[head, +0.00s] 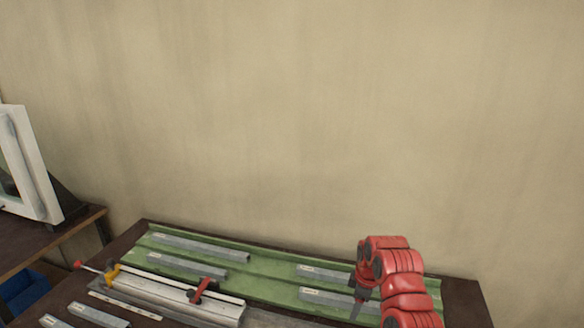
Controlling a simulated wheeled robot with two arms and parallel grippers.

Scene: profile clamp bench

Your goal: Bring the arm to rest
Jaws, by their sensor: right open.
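My right arm, red, comes in from the lower right of the head view. Its gripper (360,301) is dark, points down and is open, over the right part of the green tray (270,264). One grey profile (335,299) lies right by the gripper and is partly hidden behind it. I cannot tell whether they touch. Nothing is seen between the fingers. My left gripper is not in view.
Several grey profiles, such as one at the back left (200,247), lie in the tray. A clamp fixture (170,297) with red and yellow handles stands in front. More profiles (98,315) lie front left. A white frame (30,165) stands on the left table. A wall is behind.

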